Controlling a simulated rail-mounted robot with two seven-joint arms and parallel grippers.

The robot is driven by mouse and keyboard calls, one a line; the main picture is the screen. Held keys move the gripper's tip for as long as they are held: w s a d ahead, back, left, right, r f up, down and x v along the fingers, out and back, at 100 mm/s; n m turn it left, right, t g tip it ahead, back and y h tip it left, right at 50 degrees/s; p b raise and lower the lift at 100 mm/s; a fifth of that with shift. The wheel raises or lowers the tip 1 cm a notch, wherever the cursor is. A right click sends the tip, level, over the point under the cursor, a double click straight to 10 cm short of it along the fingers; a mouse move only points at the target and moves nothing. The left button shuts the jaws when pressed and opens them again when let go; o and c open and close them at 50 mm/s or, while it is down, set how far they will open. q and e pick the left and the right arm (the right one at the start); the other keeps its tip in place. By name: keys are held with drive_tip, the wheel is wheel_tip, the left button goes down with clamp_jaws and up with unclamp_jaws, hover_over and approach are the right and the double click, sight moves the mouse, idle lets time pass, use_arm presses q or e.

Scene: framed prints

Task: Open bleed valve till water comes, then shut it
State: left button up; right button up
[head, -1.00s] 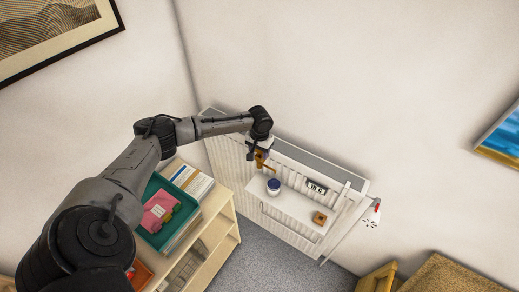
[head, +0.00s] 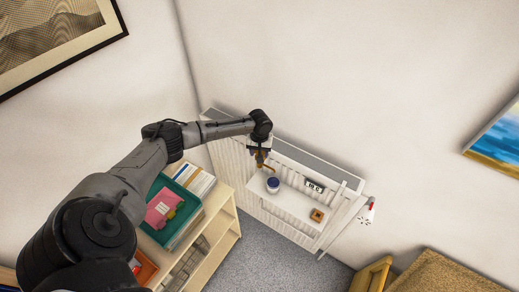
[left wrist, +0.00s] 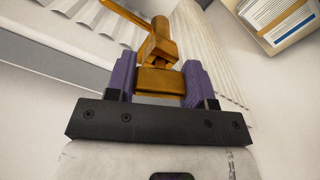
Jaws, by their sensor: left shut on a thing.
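The white ribbed radiator (head: 225,160) stands against the wall in the head view. My left gripper (head: 261,160) is at its upper left end, shut on a brass fitting (head: 267,167) with a thin arm pointing down and right. In the left wrist view, the purple fingers (left wrist: 164,82) grip a brass block (left wrist: 160,80) from both sides. A brass stem and a thin bar rise from it toward the upper left. I cannot tell whether the brass piece is the valve or a key on it. No water shows. My right gripper is out of view.
A white shelf (head: 290,201) on the radiator's front holds a blue-topped jar (head: 273,185), close below the gripper, and a small brown square (head: 317,215). A display (head: 314,186) reads about 18 C. A wooden bookcase (head: 222,224) with a green tray (head: 158,190) stands left.

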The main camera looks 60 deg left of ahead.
use_arm(q)
drive_tip(key=shift+r+n+p, duration=0.15)
drive_tip(key=shift+n+p, duration=2.05)
drive_tip(key=shift+p, duration=0.2)
drive_tip(key=shift+n+p, duration=0.35)
drive_tip(key=shift+n, duration=1.75)
drive_tip(key=o, duration=1)
